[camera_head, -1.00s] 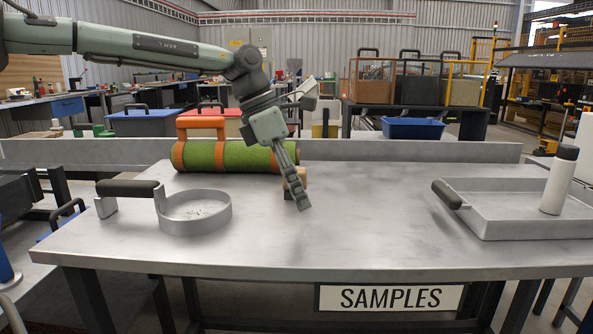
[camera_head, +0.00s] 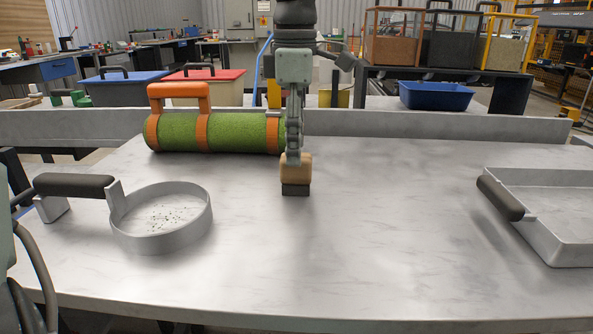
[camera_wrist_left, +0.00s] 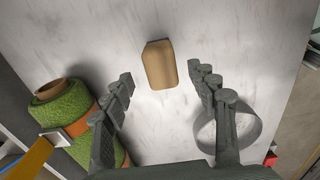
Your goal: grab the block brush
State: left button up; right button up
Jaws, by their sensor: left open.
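The block brush (camera_head: 297,167) stands on the grey table, with a tan wooden block on top and dark bristles below. In the left wrist view its tan block (camera_wrist_left: 159,65) lies in line with the gap between the fingers, slightly beyond the tips. My left gripper (camera_head: 293,150) points down at the brush in the head view, its fingers seen edge-on and overlapping the block's top. In the left wrist view the gripper (camera_wrist_left: 161,74) is open, with the fingers apart and nothing held. I cannot tell its exact height over the block. My right gripper is out of view.
A green turf roll (camera_head: 230,133) with orange bands and handle lies close left of the brush. A round sieve (camera_head: 178,241) with a dark handle is at the front left. A metal tray (camera_head: 560,243) is at the right. The table's middle right is bare.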

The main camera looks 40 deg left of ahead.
aim_at(296, 168)
pick_arm(q)
notch_tip(296, 168, down, 5)
jog(key=shift+d+f, duration=0.1)
jog(key=shift+f, duration=0.1)
jog(key=shift+c, duration=0.2)
jog(key=c, duration=1.3)
jog(key=shift+o, duration=0.2)
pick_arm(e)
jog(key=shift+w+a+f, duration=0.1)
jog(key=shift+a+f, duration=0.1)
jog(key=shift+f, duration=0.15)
pick_arm(q)
jog(key=shift+r, duration=0.15)
